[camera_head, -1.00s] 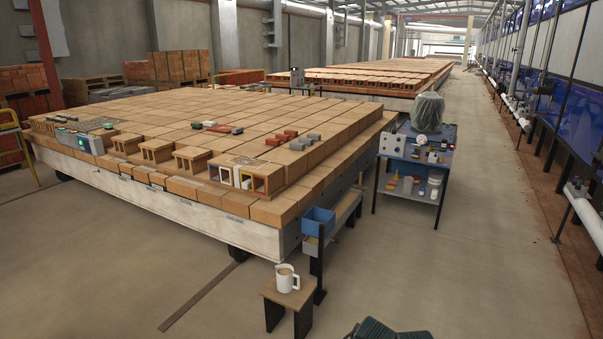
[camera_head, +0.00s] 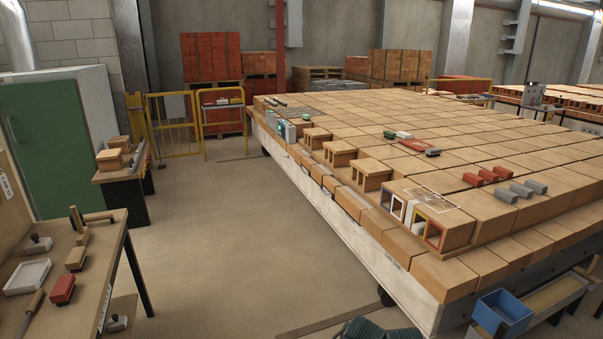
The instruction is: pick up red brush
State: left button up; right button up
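A small red block-like thing with a pale base, possibly a red brush (camera_head: 62,290), lies on the wooden workbench (camera_head: 105,250) at the lower left. I cannot make out bristles. On the large brick-covered table (camera_head: 330,185), a flat red piece (camera_head: 415,145) lies between a white block and a dark block. Several small red blocks (camera_head: 488,176) sit further right beside grey ones. Neither of my grippers is in view; only a dark part of mine shows at the bottom edge.
The workbench also holds a white tray (camera_head: 27,276), a hammer (camera_head: 88,218) and other hand tools. A second small bench (camera_head: 122,175) stands behind it. Open floor (camera_head: 210,240) lies between workbench and brick table. A blue bin (camera_head: 502,312) sits at the lower right.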

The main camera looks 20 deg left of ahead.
aim_at(62, 292)
jog(key=i+j+u, duration=0.2)
jog(key=i+u, duration=0.2)
jog(key=i+j+u, duration=0.1)
jog(key=i+u, duration=0.3)
jog(key=i+l+u, duration=0.1)
jog(key=i+u, duration=0.3)
jog(key=i+l+u, duration=0.2)
jog(key=i+u, duration=1)
jog(key=i+l+u, duration=0.2)
jog(key=u, duration=0.2)
jog(key=i+l+u, duration=0.4)
jog(key=k+j, duration=0.1)
